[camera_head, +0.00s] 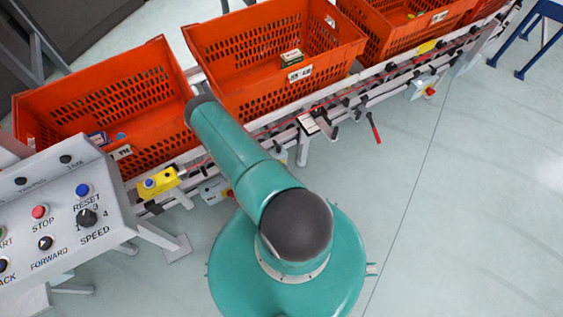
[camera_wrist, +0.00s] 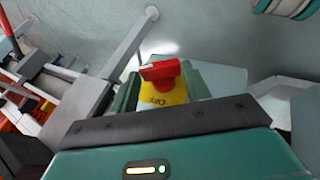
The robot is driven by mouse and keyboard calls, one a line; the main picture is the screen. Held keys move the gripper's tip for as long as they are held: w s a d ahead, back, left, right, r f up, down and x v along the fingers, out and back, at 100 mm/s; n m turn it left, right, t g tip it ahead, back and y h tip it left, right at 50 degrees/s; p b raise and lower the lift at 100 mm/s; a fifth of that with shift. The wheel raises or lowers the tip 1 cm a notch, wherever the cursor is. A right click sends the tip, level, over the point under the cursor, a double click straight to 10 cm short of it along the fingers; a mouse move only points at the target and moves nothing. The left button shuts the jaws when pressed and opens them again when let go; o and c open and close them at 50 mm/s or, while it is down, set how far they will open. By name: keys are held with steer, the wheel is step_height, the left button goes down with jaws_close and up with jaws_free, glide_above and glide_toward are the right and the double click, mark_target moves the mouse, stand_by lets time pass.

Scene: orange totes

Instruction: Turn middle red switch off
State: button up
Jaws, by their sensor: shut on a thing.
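The red switch (camera_wrist: 160,71) shows in the wrist view, on a yellow plate (camera_wrist: 172,97) with an upside-down "OFF" label. My gripper (camera_wrist: 162,76) has one teal finger on each side of the red handle and is shut on it. The exact contact at the fingertips is hard to make out. In the head view my arm hides the gripper and most of this spot; a grey box (camera_head: 212,191) with a bit of red shows beside the arm. Another red switch (camera_head: 430,92) sits on a grey box farther right along the conveyor.
Orange totes (camera_head: 160,80) stand in a row on the conveyor (camera_head: 285,135). A control panel (camera_head: 60,215) with buttons is at the left. A yellow box with a blue button (camera_head: 158,182) and a red-handled lever (camera_head: 374,128) stick out from the conveyor.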

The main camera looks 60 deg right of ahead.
steer(key=h, duration=0.2)
steer(key=a+n+g+h, duration=0.1)
steer(key=h, duration=0.1)
steer(key=shift+w+f, duration=0.2)
steer(key=shift+f, duration=0.2)
steer(key=h, duration=0.1)
steer(key=g+h, duration=0.1)
steer(key=h, duration=0.1)
steer(key=shift+a+f+n+h, duration=0.1)
steer(key=shift+f+n+h, duration=0.2)
steer(key=shift+f+n, duration=0.1)
steer(key=shift+c, duration=0.2)
steer(key=shift+f+g+h, duration=0.1)
steer(key=shift+g+h, duration=0.2)
steer(key=shift+h, duration=0.1)
steer(key=shift+w+n, duration=0.1)
steer(key=shift+n, duration=0.2)
steer(key=o, duration=1)
steer(key=shift+a, duration=0.1)
